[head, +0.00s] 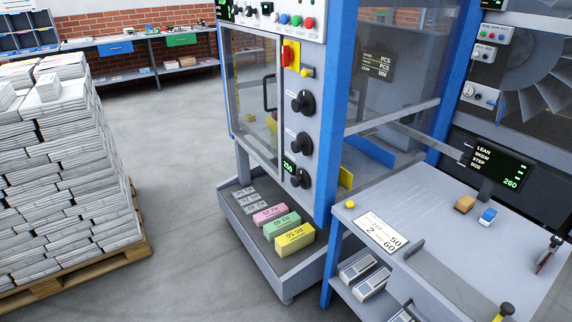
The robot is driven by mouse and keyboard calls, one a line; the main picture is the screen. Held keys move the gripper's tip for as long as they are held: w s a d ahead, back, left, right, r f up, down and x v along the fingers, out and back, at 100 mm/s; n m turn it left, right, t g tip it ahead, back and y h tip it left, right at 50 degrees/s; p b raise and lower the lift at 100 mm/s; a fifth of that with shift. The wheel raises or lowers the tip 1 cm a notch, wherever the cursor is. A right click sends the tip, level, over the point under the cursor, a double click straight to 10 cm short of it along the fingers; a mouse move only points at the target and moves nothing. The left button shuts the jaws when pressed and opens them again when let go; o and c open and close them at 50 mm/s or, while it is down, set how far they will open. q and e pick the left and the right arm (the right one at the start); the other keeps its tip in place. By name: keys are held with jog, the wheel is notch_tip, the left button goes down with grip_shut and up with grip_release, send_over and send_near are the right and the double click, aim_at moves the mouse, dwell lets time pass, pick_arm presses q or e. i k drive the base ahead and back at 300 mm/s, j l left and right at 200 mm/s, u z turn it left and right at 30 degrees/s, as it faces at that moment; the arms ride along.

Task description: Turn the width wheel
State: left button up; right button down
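The blue-framed machine has a grey front panel with three black round knobs in a column: an upper knob (303,101), a middle knob (299,145) and a lower knob (300,178). A small green-lit display (289,165) sits beside the lower knob. The labels by the knobs are too small to read, so I cannot tell which one is the width wheel. Neither of my grippers shows in the head view.
A bench (440,232) at the right carries a tan block, a blue block and a dark screen (497,160). A low tray (262,245) with coloured blocks juts out below the panel. Stacked newspapers (60,170) stand on a pallet at left. Open floor lies between.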

aim_at(301, 178)
jog(key=i+j+z, duration=0.1)
jog(key=j, duration=0.25)
jog(key=i+j+z, duration=0.1)
jog(key=j, duration=0.25)
jog(key=j+z, duration=0.1)
jog(key=j, duration=0.3)
jog(key=i+z, duration=0.1)
jog(key=z, duration=0.55)
jog(key=i+j+z, duration=0.15)
jog(key=j+z, duration=0.3)
jog(key=i+j+z, duration=0.1)
jog(key=j+z, duration=0.2)
jog(key=z, duration=0.15)
jog(key=j+z, duration=0.3)
jog(key=j, duration=0.6)
jog(key=j+z, duration=0.3)
jog(key=j, duration=1.3)
jog(key=k+j, duration=0.1)
jog(key=j, duration=0.5)
jog(key=k+j, duration=0.1)
jog(key=j, duration=0.55)
